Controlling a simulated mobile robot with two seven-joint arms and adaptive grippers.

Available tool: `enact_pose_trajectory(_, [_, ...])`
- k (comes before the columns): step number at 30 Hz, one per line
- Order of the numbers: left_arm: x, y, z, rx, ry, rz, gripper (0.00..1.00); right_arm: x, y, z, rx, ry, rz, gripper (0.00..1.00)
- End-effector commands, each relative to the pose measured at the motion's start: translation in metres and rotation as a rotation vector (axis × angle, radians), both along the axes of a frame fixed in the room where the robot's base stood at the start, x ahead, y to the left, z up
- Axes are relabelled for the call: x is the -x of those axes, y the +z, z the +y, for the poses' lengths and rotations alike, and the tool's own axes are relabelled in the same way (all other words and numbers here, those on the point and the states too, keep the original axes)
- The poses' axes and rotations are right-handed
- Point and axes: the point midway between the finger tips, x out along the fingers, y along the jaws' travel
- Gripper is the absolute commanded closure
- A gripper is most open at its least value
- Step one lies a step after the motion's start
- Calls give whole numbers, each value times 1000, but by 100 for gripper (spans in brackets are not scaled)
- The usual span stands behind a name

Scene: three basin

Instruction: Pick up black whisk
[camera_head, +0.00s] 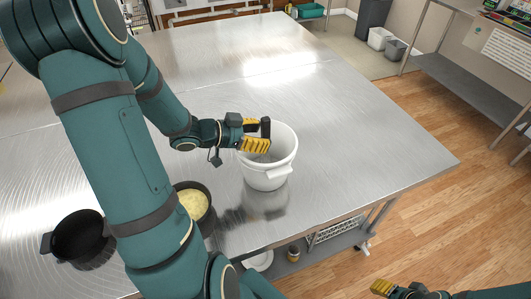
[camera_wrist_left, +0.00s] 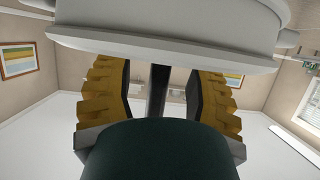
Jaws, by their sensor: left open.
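A white basin (camera_head: 268,180) with side handles stands on the steel table. My left gripper (camera_head: 258,134) is over the basin's opening, with its yellow fingers apart. A dark upright bar by the fingertips, which looks like the handle of the black whisk (camera_head: 266,127), rises out of the basin. In the left wrist view the black whisk (camera_wrist_left: 158,90) shows as a dark bar between the open fingers, with a gap on each side. Its lower part is hidden in the basin. My right gripper (camera_head: 380,287) is low at the bottom right, away from the table, and only partly visible.
A dark pot with pale yellow contents (camera_head: 193,203) stands left of the basin, partly behind my left arm. An empty black pot (camera_head: 80,235) is further left. The steel table (camera_head: 340,110) is clear behind and right of the basin.

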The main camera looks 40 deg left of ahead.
Motion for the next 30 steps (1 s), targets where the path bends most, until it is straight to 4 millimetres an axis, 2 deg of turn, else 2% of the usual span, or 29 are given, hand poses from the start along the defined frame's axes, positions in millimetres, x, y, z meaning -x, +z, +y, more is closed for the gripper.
enact_pose_trajectory(5, [-16, -8, -8, 2, -1, 0, 45, 0, -5, 0, 1, 0, 0, 53])
enact_pose_trajectory(13, [-18, -8, -9, 0, 1, 0, 45, 0, -4, 0, 1, 0, 0, 53])
enact_pose_trajectory(14, [-18, -8, -9, 0, 1, 0, 50, 0, -4, 0, 1, 0, 0, 53])
enact_pose_trajectory(18, [-17, -8, -9, 0, 1, 0, 99, 0, -4, 0, 1, 0, 0, 53])
enact_pose_trajectory(30, [-17, -8, -9, 0, 1, 0, 100, 0, -4, 0, 1, 1, 0, 53])
